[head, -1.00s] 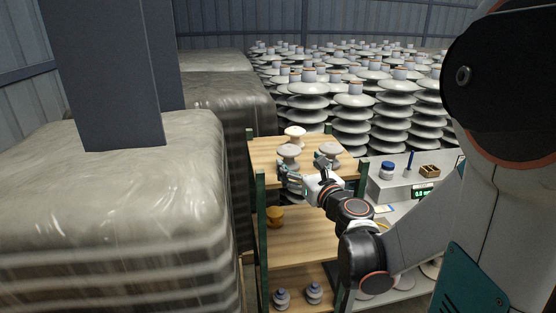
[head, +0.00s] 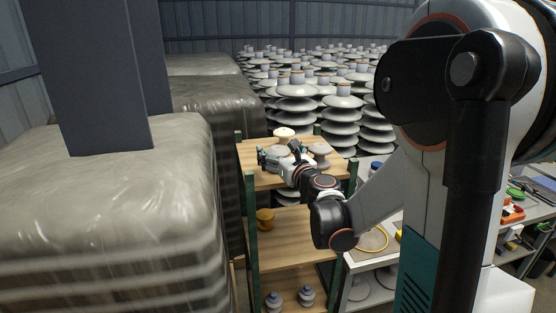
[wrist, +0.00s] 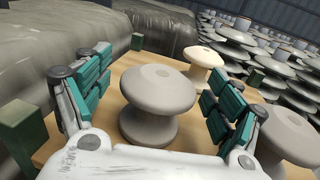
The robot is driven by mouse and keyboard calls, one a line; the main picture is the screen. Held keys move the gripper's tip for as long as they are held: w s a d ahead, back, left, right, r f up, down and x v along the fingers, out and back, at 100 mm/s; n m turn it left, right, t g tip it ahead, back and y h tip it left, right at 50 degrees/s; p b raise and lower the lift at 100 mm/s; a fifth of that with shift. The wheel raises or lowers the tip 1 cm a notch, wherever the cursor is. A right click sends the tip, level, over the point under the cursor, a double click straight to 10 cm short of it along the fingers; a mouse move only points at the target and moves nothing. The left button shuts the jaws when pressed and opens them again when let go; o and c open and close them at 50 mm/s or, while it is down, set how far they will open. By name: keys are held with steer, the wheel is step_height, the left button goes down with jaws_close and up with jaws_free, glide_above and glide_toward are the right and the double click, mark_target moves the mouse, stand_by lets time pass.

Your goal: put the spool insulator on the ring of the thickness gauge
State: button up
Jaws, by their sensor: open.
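A grey spool insulator (wrist: 157,95) stands upright on the wooden top shelf (head: 252,181), between the fingers of my gripper (wrist: 158,75). The teal finger pads are spread on either side, with a visible gap to it. In the head view my gripper (head: 279,153) reaches over the shelf and partly hides this insulator. A cream spool insulator (wrist: 202,62) stands behind it, and another grey one (wrist: 285,132) stands to the right, also in the head view (head: 320,149). I cannot make out the thickness gauge or its ring; my arm covers part of the bench.
An ochre piece (head: 265,219) sits on the middle shelf, and two small grey insulators (head: 273,301) sit below. Green posts (head: 251,220) frame the rack. Wrapped pallets (head: 130,200) stand left, insulator stacks (head: 342,115) behind. A bench with a yellow loop (head: 373,239) lies right.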

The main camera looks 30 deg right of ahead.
steer(key=c, duration=1.6)
steer(key=shift+r, duration=0.1)
